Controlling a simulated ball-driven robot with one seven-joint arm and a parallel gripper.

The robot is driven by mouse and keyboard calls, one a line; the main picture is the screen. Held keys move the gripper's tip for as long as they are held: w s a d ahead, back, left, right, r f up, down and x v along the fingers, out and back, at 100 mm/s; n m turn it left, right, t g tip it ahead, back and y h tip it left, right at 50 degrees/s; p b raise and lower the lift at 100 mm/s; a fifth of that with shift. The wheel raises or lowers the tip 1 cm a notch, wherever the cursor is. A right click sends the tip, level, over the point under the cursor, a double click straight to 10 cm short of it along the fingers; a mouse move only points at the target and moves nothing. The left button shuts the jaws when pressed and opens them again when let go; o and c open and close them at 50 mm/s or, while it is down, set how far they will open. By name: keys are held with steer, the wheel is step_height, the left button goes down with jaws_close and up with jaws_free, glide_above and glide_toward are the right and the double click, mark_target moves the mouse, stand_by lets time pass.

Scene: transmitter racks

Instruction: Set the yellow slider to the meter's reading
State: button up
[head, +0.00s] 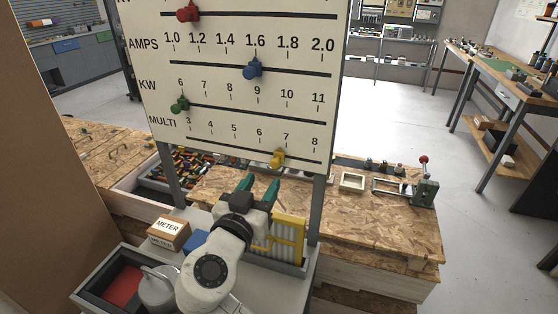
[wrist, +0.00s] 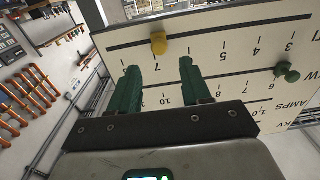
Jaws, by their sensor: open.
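The yellow slider (head: 277,158) sits in the lowest slot of the white scale panel (head: 215,150), the MULTI row, between 6 and 7 and closer to 7. The wrist view sees the panel upside down, with the yellow slider (wrist: 158,43) beyond and between the fingertips. My gripper (head: 259,187) is open and empty, below the slider in the head view. Its two green fingers (wrist: 156,66) point at the panel and look apart from the slider. A brown box labelled METER (head: 168,232) stands at lower left; no meter reading can be made out.
Red (head: 187,12), blue (head: 253,68) and green (head: 179,104) sliders sit in the rows above. A yellow rack (head: 287,236) stands right of my gripper. A wooden bench (head: 365,222) with a red-knobbed lever (head: 425,185) lies to the right.

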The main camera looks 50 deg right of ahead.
mark_target(274, 165)
steer(key=p+x, duration=0.2)
steer(key=x, duration=0.7)
jaws_close()
stand_by(0.5)
